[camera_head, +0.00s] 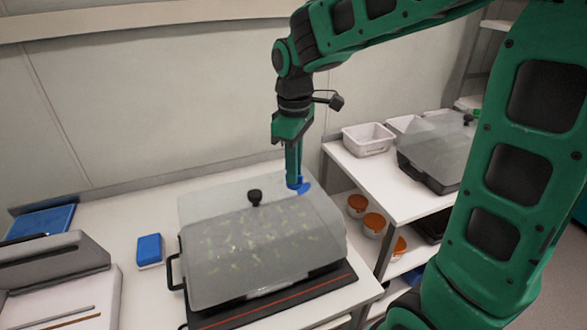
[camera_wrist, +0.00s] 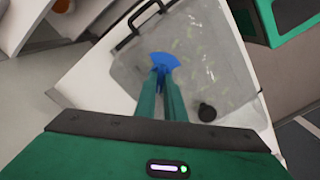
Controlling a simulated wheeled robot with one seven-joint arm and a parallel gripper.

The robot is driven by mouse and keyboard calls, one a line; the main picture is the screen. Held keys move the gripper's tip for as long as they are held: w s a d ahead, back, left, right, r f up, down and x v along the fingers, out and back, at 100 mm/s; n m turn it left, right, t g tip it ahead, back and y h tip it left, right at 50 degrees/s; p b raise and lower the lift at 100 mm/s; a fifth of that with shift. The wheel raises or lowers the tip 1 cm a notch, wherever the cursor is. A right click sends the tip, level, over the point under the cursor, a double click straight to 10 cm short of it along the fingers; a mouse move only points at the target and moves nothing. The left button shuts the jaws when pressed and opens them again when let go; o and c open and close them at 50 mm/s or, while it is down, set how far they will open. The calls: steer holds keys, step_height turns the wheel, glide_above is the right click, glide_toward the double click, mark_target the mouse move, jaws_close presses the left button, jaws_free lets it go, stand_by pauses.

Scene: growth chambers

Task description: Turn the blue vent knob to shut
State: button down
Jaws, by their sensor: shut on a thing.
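The blue vent knob (camera_head: 303,187) sits on top of the clear cover (camera_head: 215,262) of the growth chamber, toward its right back corner. It also shows in the wrist view (camera_wrist: 163,60) as a blue fan shape just beyond my fingertips. My gripper (camera_head: 293,180) points straight down over the cover and is shut on the knob. In the wrist view my gripper (camera_wrist: 161,70) has its two green fingers close together at the knob. The fingers hide part of the knob, so its exact setting is hard to tell. Small green seedlings show faintly through the cover.
A black round knob (camera_head: 255,197) stands on the same cover, left of my gripper. A blue box (camera_head: 149,250) lies left of the chamber. A second covered chamber (camera_head: 436,150), a white bin (camera_head: 368,138) and orange-lidded jars (camera_head: 374,222) are on the shelving at right. A wall stands behind.

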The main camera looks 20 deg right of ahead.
steer(key=c, duration=1.8)
jaws_free()
steer(key=shift+c, duration=0.2)
step_height(320, 180, up, 11)
steer(key=shift+f, duration=0.15)
steer(key=s+d+f+m, duration=0.6)
steer(key=s+d, duration=0.3)
steer(key=s, duration=0.3)
steer(key=s+d+f+m, duration=0.7)
steer(key=s+d+m, duration=0.2)
steer(key=s, duration=0.3)
steer(key=shift+m, duration=0.3)
